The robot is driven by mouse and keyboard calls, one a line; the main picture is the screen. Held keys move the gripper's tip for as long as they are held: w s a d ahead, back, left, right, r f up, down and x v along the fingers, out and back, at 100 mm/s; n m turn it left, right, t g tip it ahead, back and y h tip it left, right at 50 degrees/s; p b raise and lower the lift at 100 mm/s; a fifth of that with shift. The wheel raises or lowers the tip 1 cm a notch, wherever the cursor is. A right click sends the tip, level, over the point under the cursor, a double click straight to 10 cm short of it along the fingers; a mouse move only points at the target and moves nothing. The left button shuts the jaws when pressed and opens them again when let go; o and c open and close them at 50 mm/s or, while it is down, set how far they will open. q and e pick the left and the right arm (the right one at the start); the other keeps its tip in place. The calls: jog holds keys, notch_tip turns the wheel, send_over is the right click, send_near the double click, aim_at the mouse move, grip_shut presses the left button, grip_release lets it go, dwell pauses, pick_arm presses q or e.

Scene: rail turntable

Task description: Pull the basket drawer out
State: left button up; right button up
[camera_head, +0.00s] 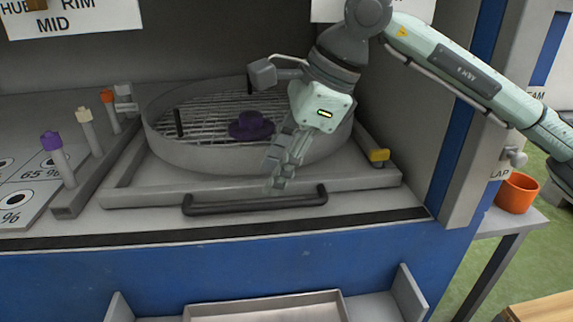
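The basket drawer (148,190) is a grey sliding frame carrying a round basket with a grey rim (200,157) and a wire grid floor. It sits inside the blue cabinet, and a dark bar handle (235,207) runs along its front. A purple hat-shaped piece (251,126) lies on the grid. My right gripper (277,183) points down over the front rim, with its fingertips just above and behind the handle, apparently apart from it. Its fingers overlap in this view, so their opening is unclear. My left gripper is out of view.
A rail with purple, cream and orange-topped pegs (85,130) stands left of the drawer. A yellow-knobbed latch (379,155) is at its right. An orange cup (517,193) is on the side shelf. An open tray (265,308) lies below the cabinet front.

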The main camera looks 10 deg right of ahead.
aim_at(258, 204)
jog(key=x, duration=0.7)
jog(key=shift+w+d+f+p, duration=0.15)
jog(key=shift+w+d+p, duration=0.05)
jog(key=shift+d+p, duration=0.1)
grip_shut()
